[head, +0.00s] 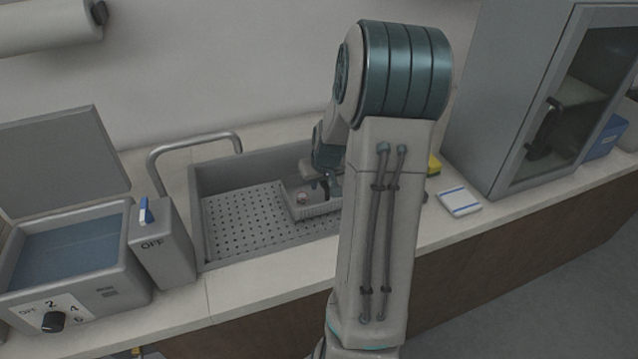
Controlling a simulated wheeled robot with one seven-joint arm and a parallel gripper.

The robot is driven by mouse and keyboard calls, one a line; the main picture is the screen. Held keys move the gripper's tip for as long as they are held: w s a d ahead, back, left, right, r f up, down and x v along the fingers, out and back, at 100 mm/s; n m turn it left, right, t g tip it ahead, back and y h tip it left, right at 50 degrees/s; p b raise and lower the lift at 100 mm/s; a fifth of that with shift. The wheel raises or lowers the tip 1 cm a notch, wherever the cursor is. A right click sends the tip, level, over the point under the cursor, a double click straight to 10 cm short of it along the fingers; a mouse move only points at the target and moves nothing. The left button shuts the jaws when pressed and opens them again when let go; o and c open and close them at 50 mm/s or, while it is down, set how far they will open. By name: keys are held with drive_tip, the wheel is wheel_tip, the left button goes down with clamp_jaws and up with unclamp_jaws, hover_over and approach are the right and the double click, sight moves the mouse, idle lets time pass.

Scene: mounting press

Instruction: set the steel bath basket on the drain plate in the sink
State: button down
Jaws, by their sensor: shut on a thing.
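The steel bath basket (318,210) is a small grey open box with slotted sides and a small pinkish thing inside. It is in the sink (196,217), over the right part of the perforated drain plate (245,222). I cannot tell whether it touches the plate or hangs just above it. My gripper (331,184) is at the basket's right part, shut on it. My arm hides the right end of the sink and the basket's right side, and the fingertips are hard to make out.
A bent tap (190,145) arches at the sink's back left. An open-lidded water bath (75,250) and a box marked OFF (163,248) stand left. A white-and-blue pad (459,202), a yellow item (434,165) and a glass-doored cabinet (535,100) are right. The plate's left part is clear.

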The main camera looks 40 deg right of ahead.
drive_tip(key=shift+f, duration=0.4)
drive_tip(key=shift+f, duration=0.15)
drive_tip(key=c, duration=1.5)
unclamp_jaws()
drive_tip(key=shift+o, duration=0.2)
